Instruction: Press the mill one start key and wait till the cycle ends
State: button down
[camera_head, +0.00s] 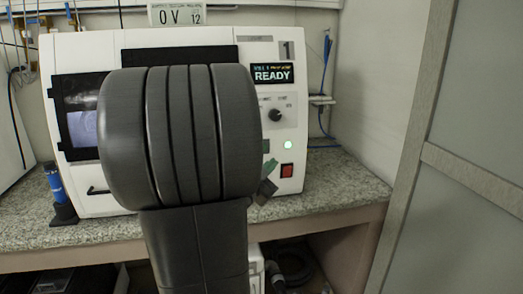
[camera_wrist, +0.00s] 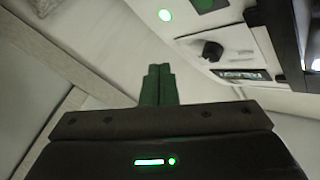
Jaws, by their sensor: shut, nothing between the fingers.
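Mill one is the white machine (camera_head: 290,50) on the counter, marked 1, with its display (camera_head: 272,73) reading READY. The lamp also shows in the head view (camera_head: 288,145); the key is mostly hidden there behind my arm. My gripper (camera_wrist: 158,70) is shut and empty, its fingertips together. In the wrist view the tips are apart from key and lamp. In the head view my gripper is low by the panel, partly hidden.
A black knob (camera_head: 275,115) sits above the lamp, and a red switch (camera_head: 287,170) below it. A blue bottle (camera_head: 56,182) stands at the counter's left. The granite counter (camera_head: 345,190) is clear at right. A grey-framed panel (camera_head: 470,120) stands at far right.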

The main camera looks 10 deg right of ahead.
jog(key=w, duration=0.8)
jog(key=shift+w+a+f+p, duration=0.2)
jog(key=shift+w+p, duration=0.1)
jog(key=shift+w, duration=0.1)
dwell(1.9)
jog(key=shift+w, duration=0.4)
